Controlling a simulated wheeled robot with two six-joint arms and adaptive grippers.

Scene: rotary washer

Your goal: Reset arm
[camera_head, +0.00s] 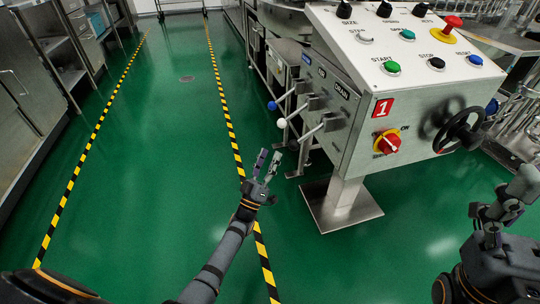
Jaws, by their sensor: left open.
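My left arm reaches up from the bottom edge of the head view. Its gripper (269,161) is open, with its two fingers apart and nothing between them. It is over the green floor, just left of the control console's levers in the picture, and it appears apart from them. My right arm is folded at the right edge. I cannot make out its gripper fingers there.
A control console (362,58) with buttons, a red switch (389,143) and a black handwheel (459,130) stands on a metal foot (341,203). Levers (302,105) stick out at its left. Metal shelving (50,50) lines the left. The green floor between is clear.

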